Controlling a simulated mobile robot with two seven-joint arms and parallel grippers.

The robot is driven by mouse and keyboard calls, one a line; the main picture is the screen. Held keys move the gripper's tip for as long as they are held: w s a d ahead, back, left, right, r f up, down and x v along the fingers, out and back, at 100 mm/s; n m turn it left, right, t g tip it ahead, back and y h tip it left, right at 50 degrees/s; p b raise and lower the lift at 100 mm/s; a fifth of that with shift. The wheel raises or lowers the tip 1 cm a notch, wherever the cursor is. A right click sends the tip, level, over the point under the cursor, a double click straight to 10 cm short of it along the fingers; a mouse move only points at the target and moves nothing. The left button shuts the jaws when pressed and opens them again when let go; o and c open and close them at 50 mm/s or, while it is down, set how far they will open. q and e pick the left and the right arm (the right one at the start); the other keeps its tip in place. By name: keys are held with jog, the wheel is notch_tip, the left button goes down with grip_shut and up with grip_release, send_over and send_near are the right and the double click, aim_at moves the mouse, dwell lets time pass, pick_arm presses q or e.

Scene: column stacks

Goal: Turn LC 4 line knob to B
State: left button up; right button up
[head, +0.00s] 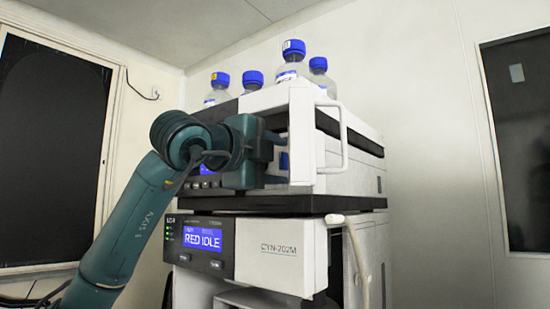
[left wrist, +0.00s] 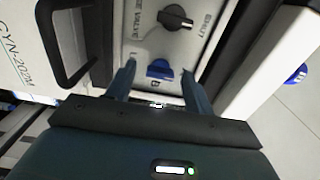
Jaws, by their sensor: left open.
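In the left wrist view a blue line knob (left wrist: 160,69) sits on a light grey panel (left wrist: 145,35). A letter B is printed just below it, and another mark, seemingly an L, is at its upper left. Which mark the knob points to is not clear. My left gripper (left wrist: 158,72) is open, with one finger on each side of the knob; contact cannot be told. In the head view my left gripper (head: 272,158) is at the front of the upper white unit (head: 300,130), and the knob is mostly hidden there. My right gripper is not in view.
A black valve knob (left wrist: 175,17) is on the same panel above the blue one. A white handle (head: 345,140) juts out right of the gripper. The lower unit (head: 275,250) has a display reading RED IDLE. Several blue-capped bottles (head: 292,62) stand on top.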

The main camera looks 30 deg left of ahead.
pick_arm(q)
jog(key=shift+c, duration=0.4)
jog(key=c, duration=0.9)
jog(key=shift+m, duration=0.3)
jog(key=m+b, duration=0.1)
jog(key=m, duration=0.2)
jog(key=shift+f+m, duration=0.1)
jog(key=shift+m, duration=0.2)
jog(key=m, duration=0.4)
jog(key=shift+m, duration=0.3)
jog(key=m, duration=0.4)
jog(key=shift+p, duration=0.35)
jog(key=m, duration=0.5)
jog(key=shift+p, duration=0.4)
jog(key=shift+m, duration=0.3)
